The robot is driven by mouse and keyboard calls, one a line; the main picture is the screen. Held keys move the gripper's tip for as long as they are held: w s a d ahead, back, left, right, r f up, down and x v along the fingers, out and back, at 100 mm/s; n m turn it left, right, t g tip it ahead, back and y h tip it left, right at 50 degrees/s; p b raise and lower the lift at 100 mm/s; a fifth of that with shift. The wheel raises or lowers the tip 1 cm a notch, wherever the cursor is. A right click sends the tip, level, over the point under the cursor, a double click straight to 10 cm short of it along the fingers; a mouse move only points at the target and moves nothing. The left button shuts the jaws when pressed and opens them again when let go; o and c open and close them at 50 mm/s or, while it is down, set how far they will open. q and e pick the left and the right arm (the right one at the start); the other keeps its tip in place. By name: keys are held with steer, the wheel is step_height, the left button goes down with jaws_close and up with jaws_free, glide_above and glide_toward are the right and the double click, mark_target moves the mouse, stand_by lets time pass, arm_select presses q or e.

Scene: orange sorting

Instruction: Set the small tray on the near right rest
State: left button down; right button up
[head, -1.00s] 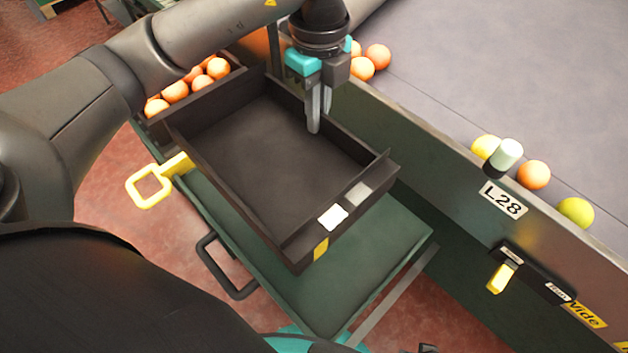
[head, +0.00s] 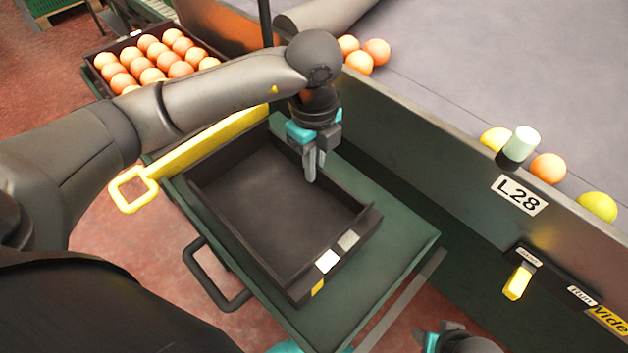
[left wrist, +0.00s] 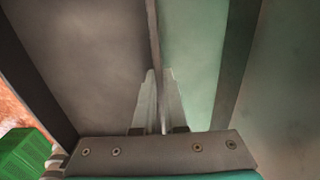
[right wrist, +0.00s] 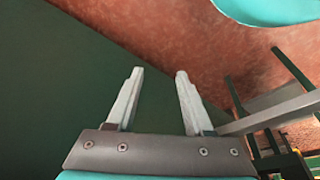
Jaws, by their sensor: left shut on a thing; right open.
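The small tray (head: 285,205) is dark, shallow and empty, with white, grey and yellow marks on its near side. It is on or just above the green shelf (head: 395,245); I cannot tell whether it touches. My left gripper (head: 311,178) is shut on the tray's wall on the conveyor side. In the left wrist view the fingers (left wrist: 160,105) straddle that thin wall, with the green shelf beyond it. My right gripper (right wrist: 158,85) is open and empty, low beside a dark green panel; in the head view only its wrist shows at the bottom edge.
A yellow bar with a square handle (head: 133,190) lies behind the tray. A crate full of oranges (head: 104,93) stands at the far left. The conveyor wall with the L28 label (head: 519,195) and a yellow switch (head: 517,282) runs along the right. Several fruits lie on the belt.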

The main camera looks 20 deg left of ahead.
arm_select(q)
steer(key=shift+f+b, duration=0.6)
steer(key=shift+f, duration=1.3)
arm_select(e)
steer(key=shift+w+r+t, duration=0.15)
steer(key=shift+w+r, duration=0.05)
steer(key=shift+r, duration=0.65)
steer(key=shift+w+r+t, duration=0.15)
steer(key=shift+w+r, duration=0.05)
steer(key=shift+r, duration=0.6)
arm_select(q)
steer(key=c, duration=1.4)
jaws_free()
steer(key=shift+f, duration=0.2)
steer(key=shift+c, duration=0.2)
steer(key=o, duration=0.5)
steer(key=shift+c, duration=0.2)
arm_select(e)
steer(key=shift+r, duration=0.2)
arm_select(q)
steer(key=shift+r, duration=0.2)
